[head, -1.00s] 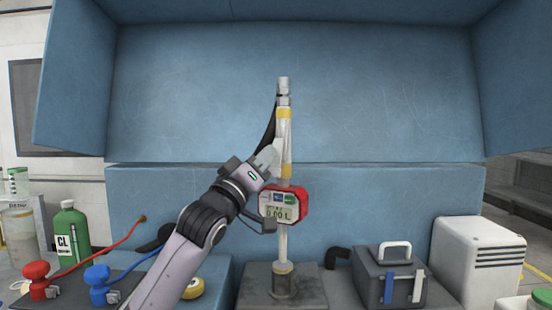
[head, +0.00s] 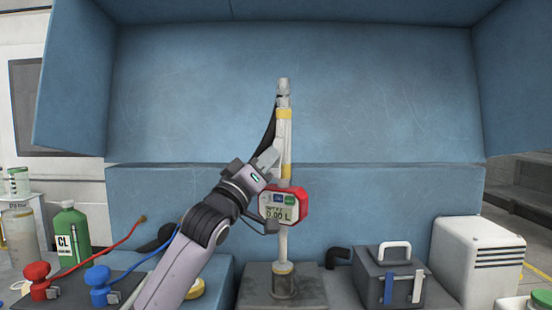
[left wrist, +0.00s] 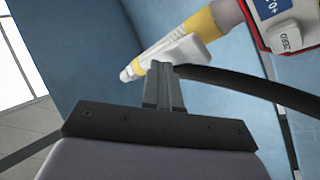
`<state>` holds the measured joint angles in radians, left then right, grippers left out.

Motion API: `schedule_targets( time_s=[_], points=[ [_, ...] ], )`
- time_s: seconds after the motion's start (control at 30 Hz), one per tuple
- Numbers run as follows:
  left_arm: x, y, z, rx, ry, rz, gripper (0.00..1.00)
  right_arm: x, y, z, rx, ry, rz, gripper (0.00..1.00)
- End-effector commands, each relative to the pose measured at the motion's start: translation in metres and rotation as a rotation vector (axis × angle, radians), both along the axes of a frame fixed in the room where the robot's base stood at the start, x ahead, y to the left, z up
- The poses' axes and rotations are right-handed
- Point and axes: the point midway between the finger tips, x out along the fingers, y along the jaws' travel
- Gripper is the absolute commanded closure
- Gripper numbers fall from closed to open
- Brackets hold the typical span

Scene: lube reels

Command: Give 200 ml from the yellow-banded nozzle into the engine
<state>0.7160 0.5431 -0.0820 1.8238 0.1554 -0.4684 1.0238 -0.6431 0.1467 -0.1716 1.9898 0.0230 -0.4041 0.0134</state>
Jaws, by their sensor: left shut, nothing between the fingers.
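The yellow-banded nozzle (head: 284,140) stands upright in the middle of the head view, a pale tube with yellow bands. Its red meter (head: 290,205) reads 0.00 L. Its lower end sits in a dark collar (head: 284,285) on a grey block (head: 255,300); I cannot tell whether this block is the engine. My left gripper (head: 274,155) is shut and empty beside the nozzle, just above the meter. In the left wrist view its shut fingers (left wrist: 163,85) are at the nozzle's white lever (left wrist: 180,55); I cannot tell whether they touch. My right gripper is not in view.
A black hose (left wrist: 250,88) runs close to my left fingers. Red (head: 38,280) and blue (head: 98,284) fittings with hoses and a green CL bottle (head: 71,236) stand at left. A grey box (head: 388,275) and white unit (head: 478,265) stand at right. A blue panel is behind.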

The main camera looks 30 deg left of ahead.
Motion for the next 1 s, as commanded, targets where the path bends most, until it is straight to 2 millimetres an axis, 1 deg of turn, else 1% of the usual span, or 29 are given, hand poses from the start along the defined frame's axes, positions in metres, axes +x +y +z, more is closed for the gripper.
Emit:
schedule_targets(
  time_s=[1.0],
  points=[
    [0.0092, 0.0010, -0.0028, -0.001, 0.000, 0.000, 1.00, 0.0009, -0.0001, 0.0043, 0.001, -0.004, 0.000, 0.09]
  ],
)
